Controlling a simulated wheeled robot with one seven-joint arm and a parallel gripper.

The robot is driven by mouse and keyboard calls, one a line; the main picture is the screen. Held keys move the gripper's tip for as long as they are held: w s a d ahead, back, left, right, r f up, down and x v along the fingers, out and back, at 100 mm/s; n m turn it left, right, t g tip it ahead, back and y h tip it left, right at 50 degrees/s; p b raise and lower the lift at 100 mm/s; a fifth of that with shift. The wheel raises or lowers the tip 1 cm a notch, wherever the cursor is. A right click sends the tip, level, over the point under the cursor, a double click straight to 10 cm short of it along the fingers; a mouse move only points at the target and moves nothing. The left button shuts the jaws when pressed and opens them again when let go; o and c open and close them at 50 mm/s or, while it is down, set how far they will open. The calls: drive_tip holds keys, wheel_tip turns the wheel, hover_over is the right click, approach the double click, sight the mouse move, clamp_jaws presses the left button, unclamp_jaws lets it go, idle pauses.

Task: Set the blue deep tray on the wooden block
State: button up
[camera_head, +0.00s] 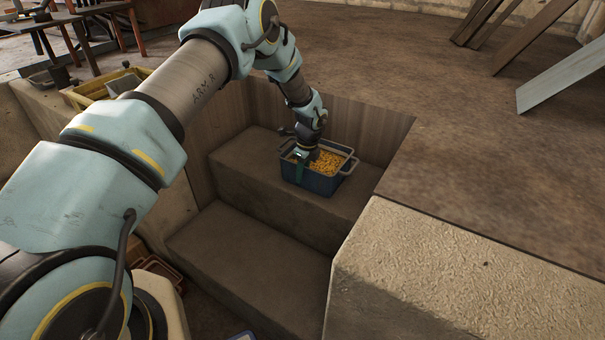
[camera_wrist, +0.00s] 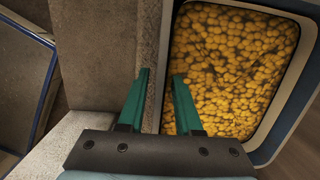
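The blue deep tray (camera_head: 318,184) has a pale rim with raised handles and is full of small yellow pieces. It sits level on the upper ledge of a stepped recess. My gripper (camera_head: 303,158) points down at the tray's left end. In the wrist view, the green fingers (camera_wrist: 161,76) are apart, one on each side of the tray's near wall (camera_wrist: 167,55). A gap shows between the left finger and that wall, so the fingers do not look closed on it. I cannot pick out the wooden block with certainty in either view.
A lower step (camera_head: 250,262) lies in front of the tray's ledge (camera_head: 250,160). Wood-grained walls (camera_head: 355,125) bound the recess behind. A pale rough block (camera_head: 440,280) stands at right front. A yellow bin (camera_head: 105,88) is at left. A blue-edged item (camera_wrist: 45,85) shows in the wrist view.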

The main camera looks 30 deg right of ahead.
wheel_tip(320, 180, up, 12)
drive_tip(key=s, duration=0.1)
drive_tip(key=shift+s+d, duration=0.2)
drive_tip(key=shift+s, duration=0.2)
